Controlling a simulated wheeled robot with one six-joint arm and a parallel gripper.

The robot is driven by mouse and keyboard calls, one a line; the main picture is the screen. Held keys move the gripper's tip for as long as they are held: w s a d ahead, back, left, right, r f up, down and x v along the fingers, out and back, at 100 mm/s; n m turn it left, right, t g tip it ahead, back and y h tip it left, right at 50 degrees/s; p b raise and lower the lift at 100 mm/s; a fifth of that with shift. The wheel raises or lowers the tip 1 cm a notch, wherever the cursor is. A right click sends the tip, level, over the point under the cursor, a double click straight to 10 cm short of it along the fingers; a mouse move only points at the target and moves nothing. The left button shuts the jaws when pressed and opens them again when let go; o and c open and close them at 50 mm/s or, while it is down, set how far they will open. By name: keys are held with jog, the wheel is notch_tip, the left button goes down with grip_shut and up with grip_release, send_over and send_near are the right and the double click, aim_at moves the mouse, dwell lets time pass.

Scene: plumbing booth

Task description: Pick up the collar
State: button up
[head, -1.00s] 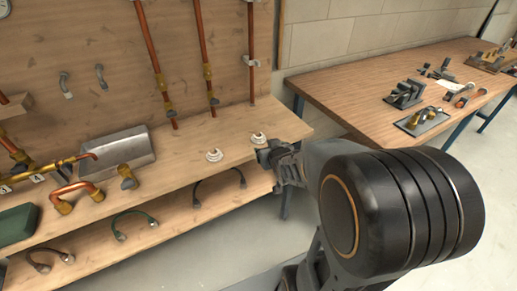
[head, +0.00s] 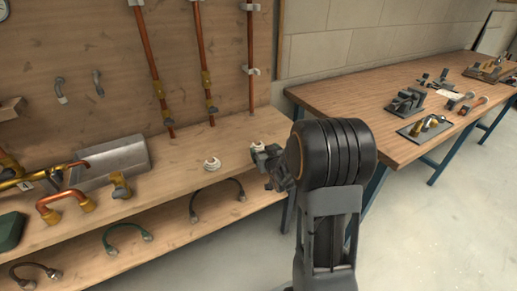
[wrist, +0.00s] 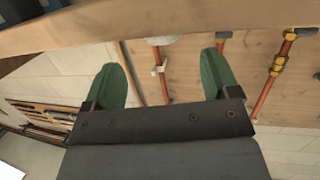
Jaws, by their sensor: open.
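Two white ring-like collars sit on the upper wooden shelf in the head view: one to the left (head: 212,164), and one to the right (head: 257,147), partly hidden behind my gripper. My gripper (head: 267,158) is at the front right end of that shelf, close to the right collar. In the wrist view, the green fingers of my gripper (wrist: 160,60) are spread apart with nothing between them. A white collar (wrist: 162,40) shows at the shelf edge, between and beyond the fingertips. The view does not show whether it touches them.
The upper shelf (head: 180,170) also bears a metal tray (head: 118,160), a copper U-pipe (head: 65,205) and brass fittings. Copper pipes stand on the wooden backboard (head: 110,60). A workbench (head: 345,105) with tools stands at the right. Hoses lie on the lower shelf.

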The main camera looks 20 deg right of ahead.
jog(key=shift+x, duration=2.75)
jog(key=shift+a+f, duration=0.1)
jog(key=c, duration=0.8)
